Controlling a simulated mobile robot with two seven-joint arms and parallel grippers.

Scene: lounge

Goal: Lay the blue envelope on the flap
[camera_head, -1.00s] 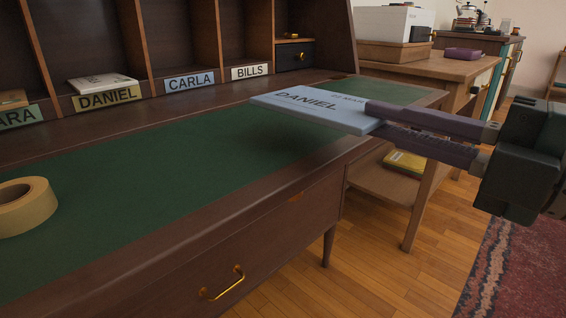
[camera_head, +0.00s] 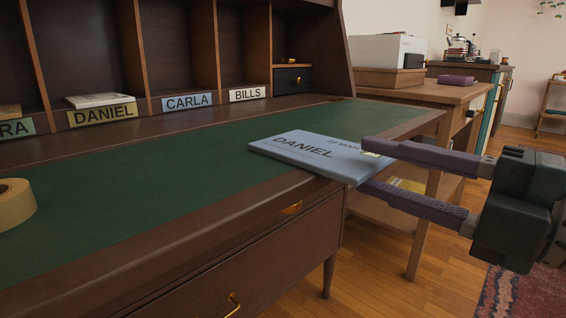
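The blue envelope (camera_head: 312,156), marked DANIEL, lies on the right end of the desk's flap (camera_head: 180,188), a green surface with a brown wooden border. Its near right corner reaches over the front edge of the flap. My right gripper (camera_head: 366,164) is open at the envelope's right end. Its purple fingers are spread apart, one above and one below the overhanging corner, with a gap to the envelope visible. My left gripper is not in view.
A tape roll (camera_head: 14,203) sits on the flap at the far left. Labelled pigeonholes line the back, with a white envelope (camera_head: 100,100) above the DANIEL label (camera_head: 103,114). A wooden side table (camera_head: 420,91) stands behind at right. The flap's middle is clear.

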